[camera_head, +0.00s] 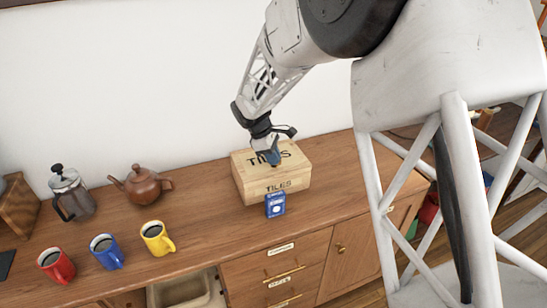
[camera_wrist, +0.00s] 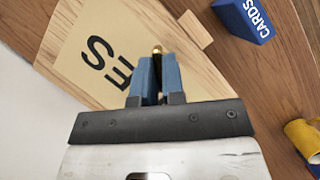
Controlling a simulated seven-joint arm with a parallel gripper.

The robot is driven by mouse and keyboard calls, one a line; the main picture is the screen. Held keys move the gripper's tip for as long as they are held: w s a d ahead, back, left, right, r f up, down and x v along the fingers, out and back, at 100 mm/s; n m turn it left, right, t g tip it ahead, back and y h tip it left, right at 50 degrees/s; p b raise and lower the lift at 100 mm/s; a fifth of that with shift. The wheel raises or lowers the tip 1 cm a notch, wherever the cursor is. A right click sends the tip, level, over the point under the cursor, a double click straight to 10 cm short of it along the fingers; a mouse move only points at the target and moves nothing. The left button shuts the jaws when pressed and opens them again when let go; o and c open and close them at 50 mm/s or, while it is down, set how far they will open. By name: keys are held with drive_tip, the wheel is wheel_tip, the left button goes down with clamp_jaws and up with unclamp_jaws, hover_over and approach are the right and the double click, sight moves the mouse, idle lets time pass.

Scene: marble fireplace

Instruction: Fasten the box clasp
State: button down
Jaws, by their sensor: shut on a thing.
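The pale wooden box (camera_head: 297,178) marked TILES stands on the wooden cabinet top, its lid looking closed. Its lid also fills the upper left of the wrist view (camera_wrist: 75,75). My gripper (camera_head: 273,161) reaches down over the front part of the lid. In the wrist view its blue fingers (camera_wrist: 157,60) are close together around a small brass piece (camera_wrist: 157,48), which appears to be part of the clasp. Most of this piece is hidden between the fingers. A small wooden block (camera_wrist: 196,30) shows beside the lid edge; I cannot tell whether it belongs to the box.
A blue cards box (camera_head: 275,204) stands close in front of the wooden box. Red (camera_head: 56,265), blue (camera_head: 106,251) and yellow (camera_head: 157,238) mugs stand to the left, with a brown teapot (camera_head: 143,186) and a French press (camera_head: 72,194) behind. The cabinet top right of the box is clear.

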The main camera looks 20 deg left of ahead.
drive_tip(key=m+g, duration=0.2)
drive_tip(key=m, duration=0.3)
drive_tip(key=shift+w+m, duration=0.15)
drive_tip(key=shift+m, duration=0.15)
drive_tip(key=m+g, duration=0.1)
drive_tip(key=m, duration=0.1)
drive_tip(key=m+y, duration=0.1)
drive_tip(key=m, duration=0.2)
drive_tip(key=shift+g, duration=0.4)
drive_tip(key=shift+y, duration=0.3)
drive_tip(key=c, duration=1.2)
unclamp_jaws()
drive_tip(key=shift+r, duration=0.15)
drive_tip(key=shift+v, duration=3.75)
drive_tip(key=shift+w, duration=0.15)
